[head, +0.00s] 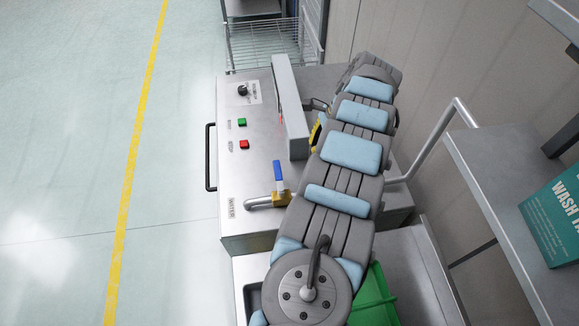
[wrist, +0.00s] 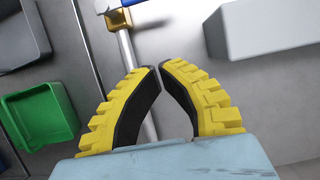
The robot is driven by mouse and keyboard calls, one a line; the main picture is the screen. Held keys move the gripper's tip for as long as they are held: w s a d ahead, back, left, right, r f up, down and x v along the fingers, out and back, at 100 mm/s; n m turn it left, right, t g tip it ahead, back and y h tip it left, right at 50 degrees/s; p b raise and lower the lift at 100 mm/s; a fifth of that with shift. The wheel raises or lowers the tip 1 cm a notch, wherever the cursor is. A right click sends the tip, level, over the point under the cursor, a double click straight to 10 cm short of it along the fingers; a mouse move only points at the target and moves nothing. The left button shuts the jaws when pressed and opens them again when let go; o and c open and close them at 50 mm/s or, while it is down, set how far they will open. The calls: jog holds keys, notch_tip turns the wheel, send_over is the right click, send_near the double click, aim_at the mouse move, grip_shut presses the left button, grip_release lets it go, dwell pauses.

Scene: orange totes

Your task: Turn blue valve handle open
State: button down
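The blue valve handle (head: 278,171) stands out from a brass valve body (head: 282,199) on the grey machine's top, beside the word WATER. In the wrist view the brass body (wrist: 118,19) is at the top edge, with only a sliver of blue by it. A metal pipe (wrist: 127,50) runs down from it and passes behind my fingers. My gripper (wrist: 158,66) has yellow ribbed fingers with black pads. Its tips nearly meet, with a narrow gap and nothing between them. It is apart from the handle. In the head view my arm hides most of it.
A raised grey housing (head: 290,108) stands on the machine near my gripper. Red (head: 244,145) and green (head: 242,122) buttons and a black knob (head: 243,90) are on the panel. A green bin (head: 374,298) lies below my arm. A shelf (head: 500,175) stands right. The left floor is clear.

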aim_at(279, 178)
jog(key=shift+p+x, duration=0.35)
jog(key=shift+x, duration=4.45)
jog(key=shift+s+a+f, duration=0.1)
jog(key=shift+f, duration=0.1)
jog(key=shift+a+r+p, duration=0.2)
jog(key=shift+a+p, duration=0.25)
jog(key=shift+s+a+p, duration=0.2)
jog(key=shift+a+p, duration=0.25)
jog(key=shift+a, duration=0.05)
jog(key=shift+a+f+p, duration=0.2)
jog(key=shift+a+p, duration=0.15)
jog(key=shift+a, duration=0.6)
jog(key=shift+s, duration=0.1)
jog(key=shift+a, duration=0.1)
